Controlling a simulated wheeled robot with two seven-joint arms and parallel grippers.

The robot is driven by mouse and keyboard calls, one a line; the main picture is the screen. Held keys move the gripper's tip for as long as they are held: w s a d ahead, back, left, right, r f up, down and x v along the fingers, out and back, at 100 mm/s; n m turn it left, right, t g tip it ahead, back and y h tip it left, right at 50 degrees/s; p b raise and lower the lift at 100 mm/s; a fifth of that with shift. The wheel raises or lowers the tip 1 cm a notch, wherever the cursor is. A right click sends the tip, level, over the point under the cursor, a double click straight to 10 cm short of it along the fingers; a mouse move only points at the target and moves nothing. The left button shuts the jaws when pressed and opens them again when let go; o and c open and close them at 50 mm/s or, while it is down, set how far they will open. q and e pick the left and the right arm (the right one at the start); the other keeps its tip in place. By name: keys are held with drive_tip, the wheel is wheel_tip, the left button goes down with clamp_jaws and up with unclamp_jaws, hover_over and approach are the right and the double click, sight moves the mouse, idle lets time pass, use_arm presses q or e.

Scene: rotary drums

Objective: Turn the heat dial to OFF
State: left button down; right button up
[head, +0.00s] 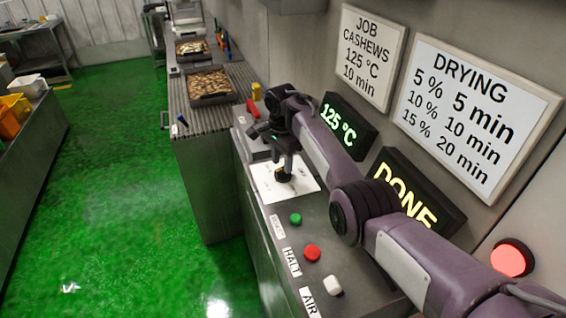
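The heat dial (283,177) is a small dark knob on a white plate (267,190) on the control panel, in the middle of the head view. My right gripper (285,167) points down over the dial, with its fingertips at the knob. The fingers and the knob overlap in the picture, so I cannot tell whether they grip it. The gripper hides part of the plate's markings, and I cannot read where the dial points. A display (347,126) reads 125 °C, and another display (415,205) reads DONE. My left gripper is not in view.
A green button (295,218), a red button (312,253) and a white switch (332,285) sit on the panel nearer me. A red lamp (511,259) glows at right. Trays of nuts (210,84) stand behind. The green floor is open at left.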

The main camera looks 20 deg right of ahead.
sight(280, 176)
drive_tip(key=f, duration=0.2)
drive_tip(key=shift+w+d+f, duration=0.25)
drive_tip(key=shift+d+f, duration=0.05)
drive_tip(key=shift+d, duration=0.05)
drive_tip(key=shift+f, duration=0.25)
clamp_jaws()
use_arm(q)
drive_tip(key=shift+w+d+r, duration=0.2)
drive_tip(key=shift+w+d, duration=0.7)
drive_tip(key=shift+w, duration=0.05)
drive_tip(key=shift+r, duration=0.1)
